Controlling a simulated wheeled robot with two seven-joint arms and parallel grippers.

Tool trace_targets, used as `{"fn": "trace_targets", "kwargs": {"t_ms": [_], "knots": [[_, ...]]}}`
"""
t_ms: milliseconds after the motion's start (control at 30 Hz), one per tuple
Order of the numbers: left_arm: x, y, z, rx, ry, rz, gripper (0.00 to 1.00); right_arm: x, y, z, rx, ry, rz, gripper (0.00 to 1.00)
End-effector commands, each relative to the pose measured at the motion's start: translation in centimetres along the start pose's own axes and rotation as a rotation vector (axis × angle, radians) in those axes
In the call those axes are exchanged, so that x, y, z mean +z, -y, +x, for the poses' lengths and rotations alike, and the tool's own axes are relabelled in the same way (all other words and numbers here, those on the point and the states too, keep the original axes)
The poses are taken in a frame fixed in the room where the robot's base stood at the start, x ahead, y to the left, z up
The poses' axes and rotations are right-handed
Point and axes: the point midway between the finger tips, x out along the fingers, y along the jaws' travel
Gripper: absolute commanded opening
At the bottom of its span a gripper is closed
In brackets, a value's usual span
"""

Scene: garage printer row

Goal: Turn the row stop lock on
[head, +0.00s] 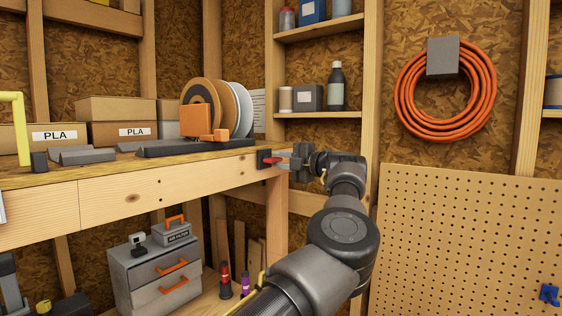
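The row stop lock appears to be the small dark box with a red part (265,158) on the front wooden rail, near the bench's right corner post. My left gripper (286,161) is just to the right of it, its fingertips pointing left at the red part. They are touching it or very near; I cannot tell which. The fingers are small and overlap the lock from this angle, so their opening and the lock's setting are unclear. My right gripper is not in view.
The bench top (40,179) holds PLA boxes (120,108), spools (233,105) and an orange part (197,122). A grey drawer unit (125,280) stands below. A wall shelf (335,114) is behind my arm; a pegboard (470,230) is at right.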

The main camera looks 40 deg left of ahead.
Motion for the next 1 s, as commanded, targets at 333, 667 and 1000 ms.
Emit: {"fn": "trace_targets", "kwargs": {"t_ms": [333,667,1000], "knots": [[0.0,0.1,0.0,-0.001,-0.001,0.000,0.33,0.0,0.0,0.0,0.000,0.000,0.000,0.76],[0.1,0.4,-4.1,0.001,0.003,-0.002,0.33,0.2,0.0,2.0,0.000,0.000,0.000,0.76],[0.1,0.1,-9.8,0.000,0.002,-0.001,0.33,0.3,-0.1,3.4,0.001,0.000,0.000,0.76]]}}
